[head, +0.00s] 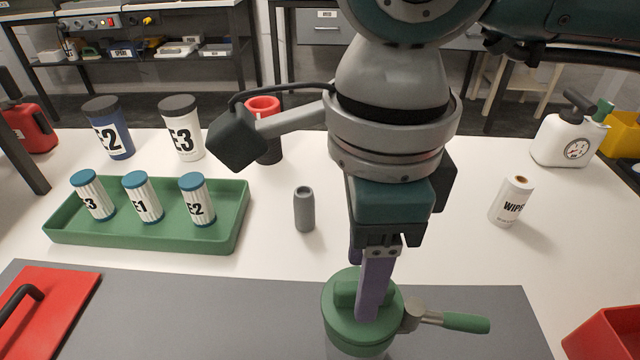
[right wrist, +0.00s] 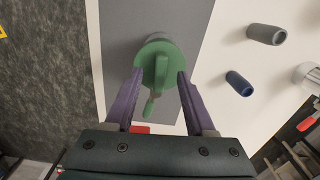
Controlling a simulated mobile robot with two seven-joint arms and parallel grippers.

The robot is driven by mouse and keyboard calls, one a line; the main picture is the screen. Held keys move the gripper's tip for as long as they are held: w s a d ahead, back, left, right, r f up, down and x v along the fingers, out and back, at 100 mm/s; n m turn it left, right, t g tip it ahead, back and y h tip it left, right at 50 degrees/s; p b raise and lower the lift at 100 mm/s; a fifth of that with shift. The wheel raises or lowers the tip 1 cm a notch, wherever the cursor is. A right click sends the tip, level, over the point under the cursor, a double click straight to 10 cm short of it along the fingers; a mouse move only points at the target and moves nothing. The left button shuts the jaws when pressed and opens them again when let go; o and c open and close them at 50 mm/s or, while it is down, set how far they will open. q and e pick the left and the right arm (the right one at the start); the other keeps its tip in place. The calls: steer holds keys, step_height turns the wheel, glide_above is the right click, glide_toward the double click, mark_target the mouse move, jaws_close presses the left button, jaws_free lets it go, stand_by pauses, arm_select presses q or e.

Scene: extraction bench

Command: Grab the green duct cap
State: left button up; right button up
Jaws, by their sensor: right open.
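The green duct cap (head: 338,322) is a round lid with a raised grip bar on top. It sits at the near edge of the bench on the grey mat, with a metal-and-green lever handle (head: 465,322) sticking out to the right. My right gripper (head: 364,292) is right above the cap, pointing down, with purple fingers. In the right wrist view the cap (right wrist: 150,52) lies between the two spread fingertips (right wrist: 160,73), with the grip bar between them and gaps visible. One finger hides part of the cap in the head view. My left gripper is not visible.
A green tray (head: 150,236) with several labelled, blue-capped canisters stands at left. A small grey cylinder (head: 304,210) stands behind the cap. A wipes tub (head: 512,202) is at right. A red board (head: 50,310) and a red bin (head: 608,335) flank the grey mat (head: 220,315).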

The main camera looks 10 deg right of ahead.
step_height(320, 180, down, 2)
steer(key=shift+c, duration=0.2)
jaws_close()
stand_by(0.4)
